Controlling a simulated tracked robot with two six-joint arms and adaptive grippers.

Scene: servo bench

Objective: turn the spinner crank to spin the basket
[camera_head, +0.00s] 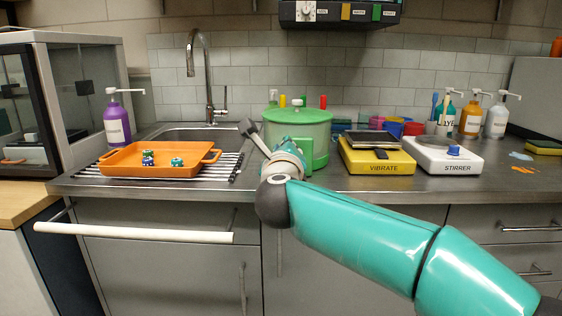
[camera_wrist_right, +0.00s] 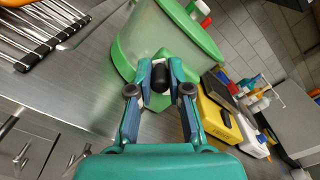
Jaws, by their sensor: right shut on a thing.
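The spinner is a green tub with a green lid (camera_head: 309,118) on the counter in the middle of the head view. Its pale translucent side (camera_wrist_right: 152,42) and green rim show in the right wrist view. My right gripper (camera_wrist_right: 161,70) is shut on a black knob (camera_wrist_right: 160,80), which looks like the crank's handle, at the near side of the tub. In the head view my right wrist covers the front of the spinner, so the knob and the crank arm cannot be made out there. My left gripper is in neither view.
A yellow VIBRATE unit (camera_head: 378,168) and a white STIRRER unit (camera_head: 450,167) stand right of the spinner. Pump bottles (camera_head: 470,120) stand behind. The front counter strip is fairly clear.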

